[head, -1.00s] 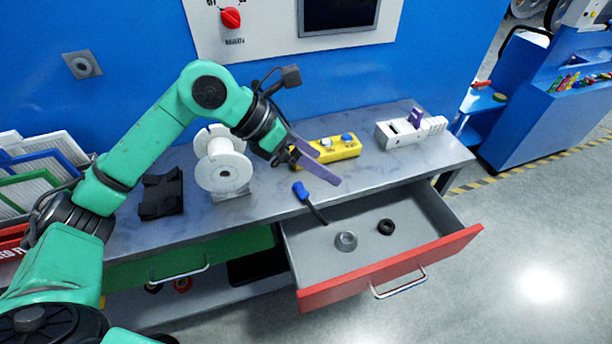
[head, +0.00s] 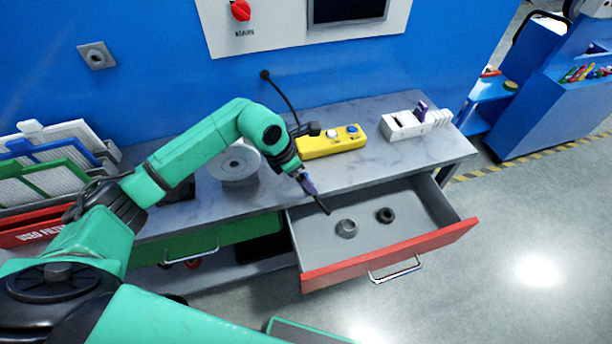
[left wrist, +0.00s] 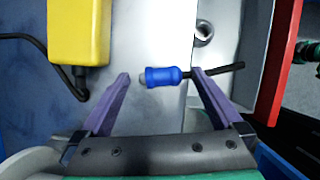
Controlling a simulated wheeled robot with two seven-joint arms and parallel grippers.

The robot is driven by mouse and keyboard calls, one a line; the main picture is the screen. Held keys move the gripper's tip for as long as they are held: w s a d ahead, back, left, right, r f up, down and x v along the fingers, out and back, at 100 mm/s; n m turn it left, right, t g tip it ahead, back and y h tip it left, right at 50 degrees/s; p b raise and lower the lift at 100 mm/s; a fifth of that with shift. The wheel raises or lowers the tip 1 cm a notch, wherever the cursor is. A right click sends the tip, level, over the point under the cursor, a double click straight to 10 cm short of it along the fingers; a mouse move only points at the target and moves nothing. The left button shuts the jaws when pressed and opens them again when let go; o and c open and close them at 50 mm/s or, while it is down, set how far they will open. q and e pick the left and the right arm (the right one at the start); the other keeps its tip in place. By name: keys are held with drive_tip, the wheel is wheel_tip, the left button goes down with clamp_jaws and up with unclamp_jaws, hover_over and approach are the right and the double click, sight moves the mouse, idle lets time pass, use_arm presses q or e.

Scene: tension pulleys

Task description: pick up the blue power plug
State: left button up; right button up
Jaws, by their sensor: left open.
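The blue power plug (left wrist: 165,76) lies across the left wrist view, with a pale tip at its left and a dark cable (left wrist: 222,73) running right. My left gripper (left wrist: 160,76) is open, with its purple fingers reaching to either side of the plug. The right finger overlaps the cable end of the plug; I cannot tell whether it touches. In the head view my left gripper (head: 308,184) points down at the bench's front edge by the open drawer. It hides the blue body there, and only the dark cable (head: 322,206) shows. My right gripper is out of view.
The open red-fronted drawer (head: 400,250) holds a grey ring (head: 346,228) and a black ring (head: 385,215). A yellow button box (head: 332,148) with a cable stands behind the gripper. A white spool (head: 233,166) is left of it, and a white device (head: 405,124) is right.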

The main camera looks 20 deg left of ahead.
use_arm(q)
drive_tip(key=shift+f, duration=0.1)
drive_tip(key=c, duration=1.4)
